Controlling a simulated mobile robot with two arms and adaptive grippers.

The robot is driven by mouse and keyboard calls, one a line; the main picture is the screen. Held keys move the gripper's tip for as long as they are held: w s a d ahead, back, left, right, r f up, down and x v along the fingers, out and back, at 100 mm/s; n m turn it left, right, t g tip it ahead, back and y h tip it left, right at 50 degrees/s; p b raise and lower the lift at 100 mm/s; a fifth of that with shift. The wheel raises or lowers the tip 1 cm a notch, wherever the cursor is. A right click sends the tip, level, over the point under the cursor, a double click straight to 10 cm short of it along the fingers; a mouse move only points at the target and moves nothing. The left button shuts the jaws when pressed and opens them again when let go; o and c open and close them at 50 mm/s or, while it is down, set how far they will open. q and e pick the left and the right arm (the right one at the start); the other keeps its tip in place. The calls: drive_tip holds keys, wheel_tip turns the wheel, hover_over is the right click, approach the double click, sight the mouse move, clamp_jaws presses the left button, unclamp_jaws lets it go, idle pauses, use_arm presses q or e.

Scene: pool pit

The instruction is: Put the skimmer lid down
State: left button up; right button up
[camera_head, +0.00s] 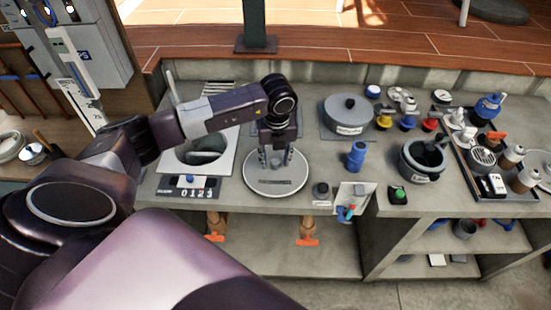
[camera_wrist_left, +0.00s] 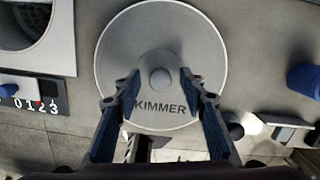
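The skimmer lid (camera_head: 258,183) is a round pale grey disc with a central knob. It appears to lie flat on the counter, right of the square skimmer opening (camera_head: 228,165). In the left wrist view the lid (camera_wrist_left: 125,45) shows the letters "KIMMER" and its knob (camera_wrist_left: 160,78). My left gripper (camera_head: 276,160) points down over the lid. Its fingers (camera_wrist_left: 159,80) stand apart on either side of the knob, with a visible gap on each side. Whether the fingertips touch the lid's top cannot be told. My right gripper is in neither view.
A number board (camera_head: 190,193) sits in front of the opening. A small dark pot (camera_head: 320,190) and a blue bottle (camera_head: 356,156) stand right of the lid. Farther right are a lidded grey pot (camera_head: 348,117), a bucket (camera_head: 423,158) and a crowded tray (camera_head: 515,198).

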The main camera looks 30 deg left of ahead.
sight(276, 166)
use_arm(q)
drive_tip(key=shift+r, duration=0.15)
drive_tip(key=shift+r, duration=0.25)
wheel_tip(276, 166, up, 12)
drive_tip(key=s+d+b, duration=0.1)
drive_tip(key=b, duration=0.2)
drive_tip(key=shift+f+b, duration=0.25)
drive_tip(key=shift+b, duration=0.15)
